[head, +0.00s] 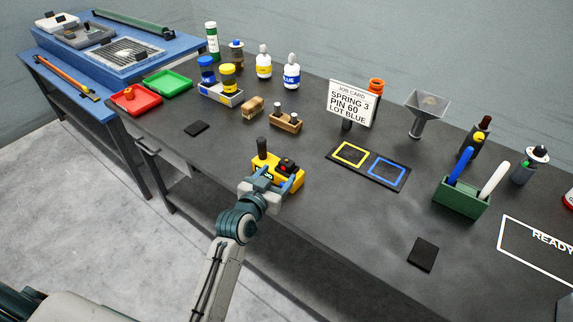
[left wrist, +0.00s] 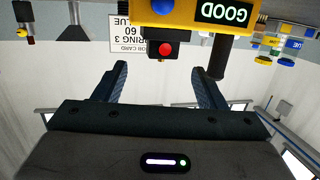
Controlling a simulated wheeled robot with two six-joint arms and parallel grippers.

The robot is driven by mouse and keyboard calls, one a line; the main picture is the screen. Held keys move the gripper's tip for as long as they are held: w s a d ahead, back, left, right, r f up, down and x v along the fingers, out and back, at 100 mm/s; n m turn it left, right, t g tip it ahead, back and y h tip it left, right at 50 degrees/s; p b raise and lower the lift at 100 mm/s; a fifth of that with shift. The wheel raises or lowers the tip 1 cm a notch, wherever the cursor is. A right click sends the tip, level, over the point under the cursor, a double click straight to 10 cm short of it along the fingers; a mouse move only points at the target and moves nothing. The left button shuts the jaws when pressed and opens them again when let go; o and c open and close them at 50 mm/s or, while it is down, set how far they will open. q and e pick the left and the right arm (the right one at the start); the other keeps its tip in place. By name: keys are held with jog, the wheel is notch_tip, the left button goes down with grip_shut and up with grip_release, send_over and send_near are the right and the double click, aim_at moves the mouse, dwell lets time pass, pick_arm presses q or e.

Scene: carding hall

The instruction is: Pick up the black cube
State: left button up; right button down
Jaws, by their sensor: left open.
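I see no clear separate black cube. Two flat black squares lie on the dark bench in the head view: one pad (head: 197,128) at the left and one pad (head: 423,253) at the front right. A yellow box (head: 291,183) stands near the front edge, with a black upright handle (head: 262,148) and a red button (head: 283,167) on a small black block. My left gripper (head: 277,180) is open and empty at the box's near side, partly hiding it. In the left wrist view the fingers (left wrist: 158,72) are apart below the box's "GOOD" display (left wrist: 224,11).
Behind the box are a wooden holder (head: 285,122), a job card sign (head: 352,102) and a frame with yellow and blue squares (head: 349,169). A green bin (head: 461,198) stands at the right. Red (head: 136,100) and green (head: 167,84) trays sit at the left.

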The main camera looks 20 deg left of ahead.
aim_at(284, 165)
pick_arm(q)
jog(key=shift+x, duration=1)
jog(key=shift+w+p, duration=0.55)
jog(key=shift+w, duration=0.1)
jog(key=p+x, duration=0.1)
jog(key=x, duration=0.2)
jog(key=shift+w+f, duration=0.3)
jog(key=shift+w, duration=0.25)
jog(key=shift+s, duration=0.1)
jog(key=c, duration=1)
jog(key=shift+c, duration=0.8)
